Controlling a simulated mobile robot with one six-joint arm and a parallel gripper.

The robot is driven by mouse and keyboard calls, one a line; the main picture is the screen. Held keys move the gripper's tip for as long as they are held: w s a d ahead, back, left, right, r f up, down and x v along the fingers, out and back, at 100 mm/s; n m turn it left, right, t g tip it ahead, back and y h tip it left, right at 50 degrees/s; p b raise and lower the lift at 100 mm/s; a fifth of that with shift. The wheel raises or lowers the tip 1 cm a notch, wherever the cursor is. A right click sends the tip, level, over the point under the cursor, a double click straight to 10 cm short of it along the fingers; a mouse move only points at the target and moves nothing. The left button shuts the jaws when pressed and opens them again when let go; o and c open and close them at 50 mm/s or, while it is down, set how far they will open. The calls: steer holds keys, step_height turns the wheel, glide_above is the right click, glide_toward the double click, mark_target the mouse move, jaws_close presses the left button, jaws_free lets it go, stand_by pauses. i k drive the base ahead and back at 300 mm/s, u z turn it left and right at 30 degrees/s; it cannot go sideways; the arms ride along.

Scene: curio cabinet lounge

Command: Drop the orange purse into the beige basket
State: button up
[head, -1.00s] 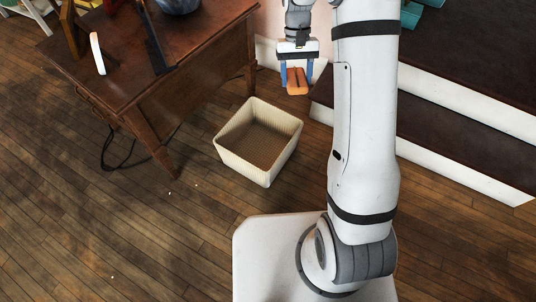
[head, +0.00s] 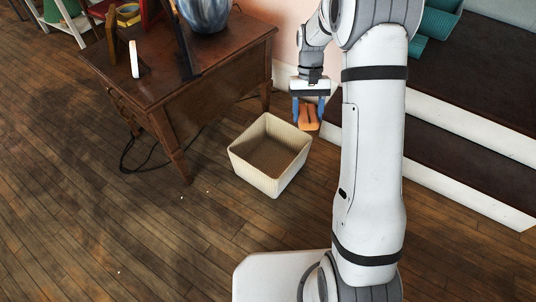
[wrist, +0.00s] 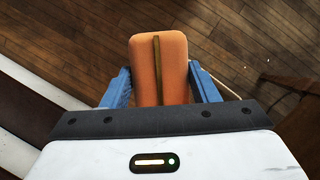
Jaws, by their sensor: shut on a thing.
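The orange purse (head: 307,118) is held between the blue fingers of my gripper (head: 308,112), which points down. In the wrist view the purse (wrist: 172,70) shows a dark gold strip along its middle, with a blue finger of my gripper (wrist: 160,88) on each side. The beige basket (head: 256,178) stands empty and upright on the wooden floor. My gripper is beyond the basket's back right corner in the head view, and the purse looks higher than its rim. In the wrist view the basket is mostly hidden; only a thin pale edge shows beside the right finger.
A dark wooden table (head: 150,85) with a blue vase (head: 204,12) and other items stands left of the basket. Dark steps with white edges (head: 455,190) lie to the right. Cables lie under the table. The floor in front of the basket is clear.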

mark_target(272, 161)
steer(key=u, duration=0.05)
steer(key=i, duration=0.85)
steer(key=z, duration=0.1)
